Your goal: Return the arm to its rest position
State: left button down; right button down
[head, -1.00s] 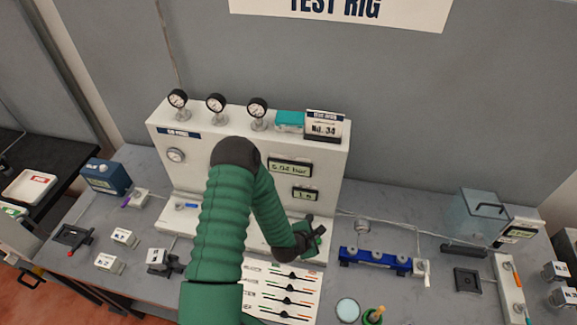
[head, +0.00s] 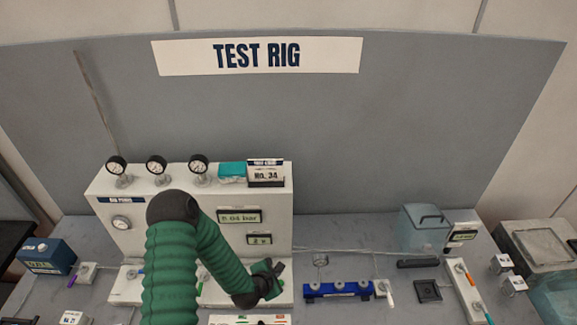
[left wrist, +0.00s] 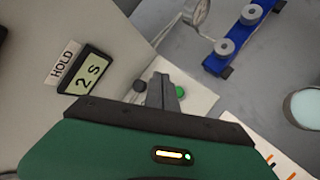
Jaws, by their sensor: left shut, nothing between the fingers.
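My left arm, green and ribbed, stands in front of the white test rig (head: 180,245) in the head view. Its left gripper (head: 275,279) is low at the rig's right front, over the white base ledge. In the left wrist view the dark fingers (left wrist: 172,90) are shut and empty. Just beyond them are a green button (left wrist: 182,91) and a dark round knob (left wrist: 140,86) on the ledge. A display marked HOLD (left wrist: 88,73) reads 2 s. My right gripper is not in view.
Three gauges (head: 157,168), a teal block (head: 232,172) and a No. 34 card (head: 266,174) stand on the rig. A blue rack (head: 338,289) lies close to the gripper's right. A clear lidded container (head: 424,228) stands farther right. The space above the rig is free.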

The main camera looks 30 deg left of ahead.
pick_arm(q)
jog(key=shift+d+f+m+b, duration=0.15)
jog(key=shift+m+b, duration=0.15)
jog(key=d+m+b, duration=0.1)
jog(key=m+b, duration=0.1)
jog(key=f+m+g+b, duration=0.1)
jog(key=m, duration=0.1)
jog(key=d+f+m+h+b, duration=0.1)
jog(key=m+b, duration=0.1)
jog(key=shift+s+d+g+b, duration=0.3)
jog(key=shift+s+d+b, duration=0.05)
jog(key=shift+s, duration=0.05)
jog(key=s+d+r+m+g+b, duration=0.1)
jog(key=s+d+m+g+b, duration=0.1)
jog(key=s+d+m+b, duration=0.2)
jog(key=s+d+m+g+b, duration=0.3)
jog(key=s+m+b, duration=0.6)
jog(key=m, duration=0.8)
jog(key=shift+s+d+r+m+b, duration=0.4)
jog(key=shift+s+d, duration=0.1)
jog(key=shift+d, duration=0.2)
jog(key=shift+d, duration=0.1)
